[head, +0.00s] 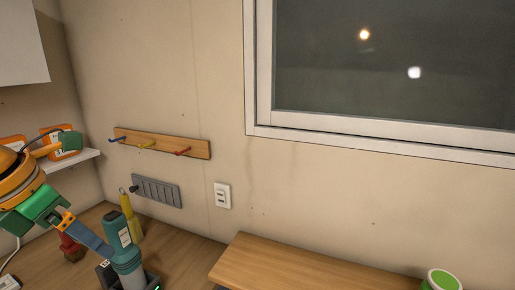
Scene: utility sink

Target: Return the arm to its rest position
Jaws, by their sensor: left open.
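My left gripper (72,185) is at the left edge, in orange, green and blue-grey. It is open, and I see nothing held between its fingers. Its upper finger overlaps the orange containers in the picture, and its lower part reaches toward a teal tool (122,242). I cannot tell whether it touches that tool. Most of the left arm is cut off by the picture's edge. My right gripper is not in view.
Orange containers (54,133) stand on a white shelf (88,155) at left. A hook rail (160,142), grey strip (156,191) and outlet (222,195) are on the wall. A raised board (300,268) and green-topped container (442,281) are at right.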

